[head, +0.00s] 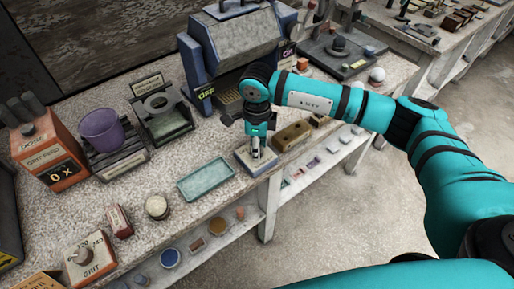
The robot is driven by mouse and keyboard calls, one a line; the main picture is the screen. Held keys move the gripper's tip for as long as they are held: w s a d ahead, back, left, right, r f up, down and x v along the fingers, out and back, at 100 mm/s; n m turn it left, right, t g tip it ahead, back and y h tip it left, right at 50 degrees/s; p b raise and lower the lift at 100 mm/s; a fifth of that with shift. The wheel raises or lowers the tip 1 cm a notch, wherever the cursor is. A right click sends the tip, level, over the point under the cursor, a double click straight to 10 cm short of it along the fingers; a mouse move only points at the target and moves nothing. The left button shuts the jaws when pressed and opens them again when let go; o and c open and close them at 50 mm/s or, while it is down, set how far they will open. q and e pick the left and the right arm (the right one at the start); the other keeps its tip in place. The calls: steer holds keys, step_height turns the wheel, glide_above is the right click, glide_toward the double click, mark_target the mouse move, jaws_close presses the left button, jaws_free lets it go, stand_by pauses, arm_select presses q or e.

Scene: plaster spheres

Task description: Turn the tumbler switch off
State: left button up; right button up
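A blue-grey machine (238,45) stands at the back of the bench with a yellow "OFF" label (207,93) at its front left. I cannot make out a switch lever; my arm hides part of the machine's front. My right gripper (257,152) points down in front of the machine, over a small pale plate with a blue edge (243,160). I cannot tell whether it touches the plate or whether its fingers are apart. My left gripper is not in view.
Left on the bench are an orange "0 x" box (47,150), a purple cup (101,128), a dark stand (161,112) and a grit dial box (91,262). A green tray (206,180) lies left of my gripper, a brown block (292,135) right of it.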

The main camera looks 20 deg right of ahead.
steer(key=shift+w+r, duration=0.1)
steer(key=o, duration=1.2)
steer(key=shift+c, duration=0.2)
step_height(320, 180, up, 12)
